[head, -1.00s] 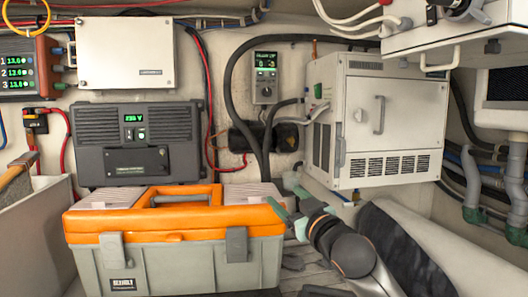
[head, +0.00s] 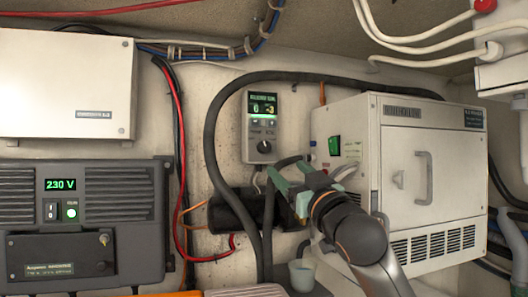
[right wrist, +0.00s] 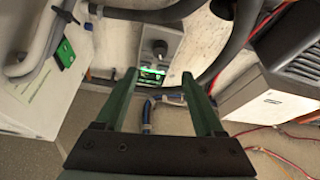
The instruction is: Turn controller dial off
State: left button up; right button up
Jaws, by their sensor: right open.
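The controller (head: 262,124) is a small grey box on the back wall with a lit green display, small buttons and a round dark dial (head: 264,146) low on its face. In the right wrist view the controller (right wrist: 156,62) appears upside down, with its dial (right wrist: 160,49) beyond the fingertips. My right gripper (head: 287,184) is open and empty, below and slightly right of the controller in the head view. Its green fingers (right wrist: 160,78) stand apart, and I see no contact with the dial. The dial's exact setting is too small to tell. My left gripper is not in view.
A white cabinet (head: 405,180) with a handle stands right of the gripper. A dark hose (head: 211,150) loops around the controller. A dark grey unit reading 230 V (head: 120,215) and a white box (head: 65,82) are at left.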

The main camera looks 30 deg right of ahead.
aim_at(266, 149)
jog(key=p+x, duration=0.4)
jog(key=x, duration=0.6)
jog(key=shift+s+a+r, duration=0.1)
jog(key=shift+r, duration=0.1)
jog(key=shift+p+x, duration=0.3)
jog(key=shift+x, duration=0.5)
jog(key=shift+f, duration=0.15)
grip_shut()
